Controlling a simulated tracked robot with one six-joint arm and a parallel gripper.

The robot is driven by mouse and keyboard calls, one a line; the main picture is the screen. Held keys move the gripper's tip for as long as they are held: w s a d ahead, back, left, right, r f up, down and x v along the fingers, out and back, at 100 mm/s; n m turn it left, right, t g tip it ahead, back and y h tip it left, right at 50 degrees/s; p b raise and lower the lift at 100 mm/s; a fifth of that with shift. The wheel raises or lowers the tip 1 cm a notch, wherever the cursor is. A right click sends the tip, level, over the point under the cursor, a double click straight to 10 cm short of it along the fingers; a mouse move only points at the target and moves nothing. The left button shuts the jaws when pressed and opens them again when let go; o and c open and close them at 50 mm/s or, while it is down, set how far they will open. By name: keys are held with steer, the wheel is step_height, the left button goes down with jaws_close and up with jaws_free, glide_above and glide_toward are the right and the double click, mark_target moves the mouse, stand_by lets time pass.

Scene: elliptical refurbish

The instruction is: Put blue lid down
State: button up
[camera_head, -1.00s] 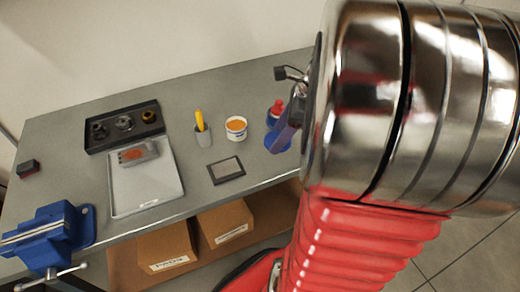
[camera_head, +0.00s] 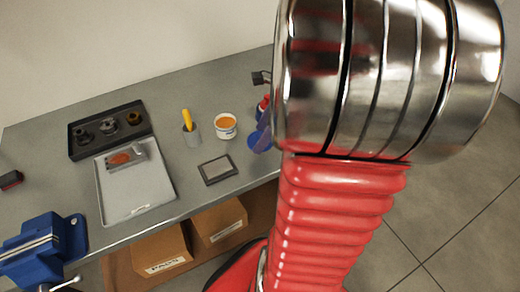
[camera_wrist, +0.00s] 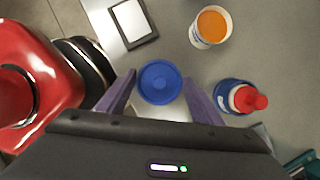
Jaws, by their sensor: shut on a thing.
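The blue lid (camera_wrist: 160,84) is round and sits between the fingers of my gripper (camera_wrist: 160,92) in the wrist view. The gripper is shut on it. In the head view, a blue edge of the lid (camera_head: 254,140) shows beside a purple finger, near the front right part of the workbench (camera_head: 222,98). My arm hides most of the gripper there. I cannot tell whether the lid touches the bench top.
A blue container with a red top (camera_wrist: 238,97) stands close right of the gripper. A tray (camera_head: 135,190) and blue vise (camera_head: 40,240) are left.

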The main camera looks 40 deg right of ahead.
mark_target(262, 156)
steer(key=shift+f, duration=1.15)
steer(key=shift+f, duration=1.9)
steer(key=shift+f, duration=0.1)
steer(key=o, duration=1)
steer(key=v, duration=1.2)
